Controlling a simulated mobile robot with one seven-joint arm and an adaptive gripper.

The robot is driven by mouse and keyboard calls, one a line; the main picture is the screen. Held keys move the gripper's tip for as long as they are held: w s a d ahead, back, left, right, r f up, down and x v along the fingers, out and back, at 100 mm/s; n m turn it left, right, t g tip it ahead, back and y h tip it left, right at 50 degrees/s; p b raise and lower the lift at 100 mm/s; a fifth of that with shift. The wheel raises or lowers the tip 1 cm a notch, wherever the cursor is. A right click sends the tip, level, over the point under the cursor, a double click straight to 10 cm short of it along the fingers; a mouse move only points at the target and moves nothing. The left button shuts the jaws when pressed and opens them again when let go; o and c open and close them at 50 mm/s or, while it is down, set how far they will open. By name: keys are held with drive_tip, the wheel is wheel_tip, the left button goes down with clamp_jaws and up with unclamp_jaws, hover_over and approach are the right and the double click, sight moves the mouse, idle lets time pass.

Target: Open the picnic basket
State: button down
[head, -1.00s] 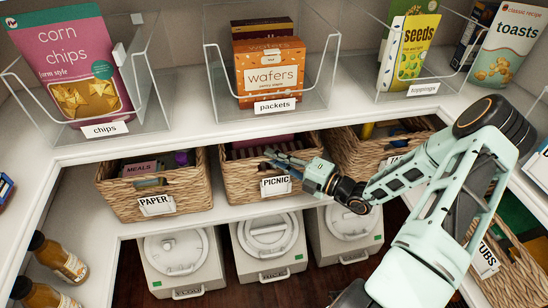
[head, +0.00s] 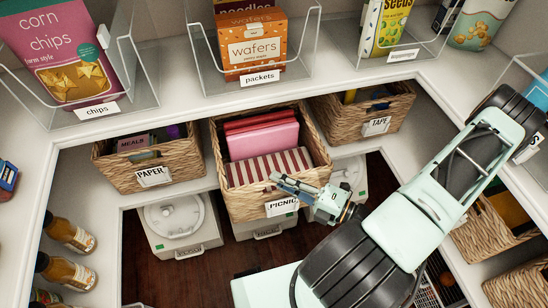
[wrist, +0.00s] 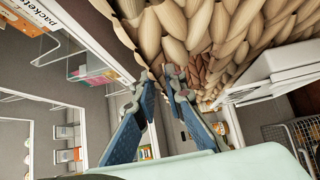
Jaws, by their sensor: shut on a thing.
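The picnic basket (head: 238,207) is woven wicker with a PICNIC label on its front. In the head view it juts forward out of the middle of the lower shelf, past the baskets beside it. It holds a red-and-white striped item (head: 268,166) and pink and red folded items (head: 262,138). My gripper (head: 284,182) is at the basket's front rim, right of centre, shut on it. In the wrist view my gripper (wrist: 158,75) has its two blue fingers close together at the wicker (wrist: 195,35). The exact contact is partly hidden.
The PAPER basket (head: 118,175) and TAPE basket (head: 345,115) sit on the shelf at either side. Lidded white bins (head: 190,237) stand below. Clear bins with packets stand on the shelf (head: 190,102) above. Bottles (head: 70,235) are at left.

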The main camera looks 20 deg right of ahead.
drive_tip(key=shift+s, duration=1.15)
drive_tip(key=c, duration=2)
unclamp_jaws()
drive_tip(key=shift+o, duration=0.2)
drive_tip(key=shift+d, duration=0.1)
drive_tip(key=v, duration=0.7)
drive_tip(key=shift+s, duration=0.2)
drive_tip(key=shift+d, duration=0.15)
